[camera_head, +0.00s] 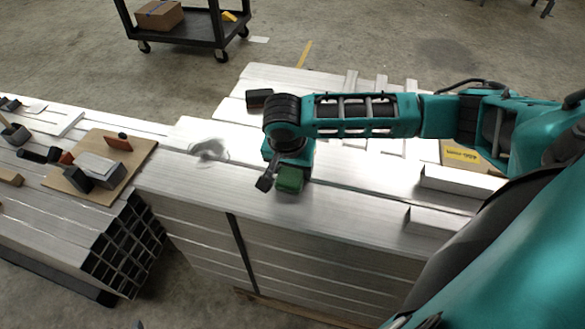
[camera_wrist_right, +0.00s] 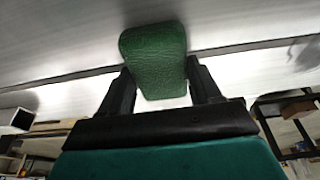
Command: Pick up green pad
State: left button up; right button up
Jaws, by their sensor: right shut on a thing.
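The green pad (camera_head: 289,180) is at the front part of the aluminium stack, under the end of my right arm. My right gripper (camera_head: 278,183) is shut on it. In the right wrist view the green pad (camera_wrist_right: 154,58) sits between the two black fingers of my right gripper (camera_wrist_right: 158,88), with the metal surface behind it. I cannot tell whether the pad touches the metal or hangs just above it. My left gripper does not show.
The aluminium stack (camera_head: 300,225) has loose profiles (camera_head: 462,183) at its right. A black block (camera_head: 259,98) lies behind my wrist. A lower stack at left holds a wooden board (camera_head: 70,178) with tools. A black cart (camera_head: 190,25) with a cardboard box (camera_head: 158,15) stands behind on open floor.

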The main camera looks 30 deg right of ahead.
aim_at(292, 170)
jog(key=shift+r, duration=0.15)
notch_tip(292, 170, up, 20)
jog(key=p, duration=0.4)
jog(key=o, duration=0.5)
jog(key=c, duration=0.4)
jog(key=shift+w, duration=0.1)
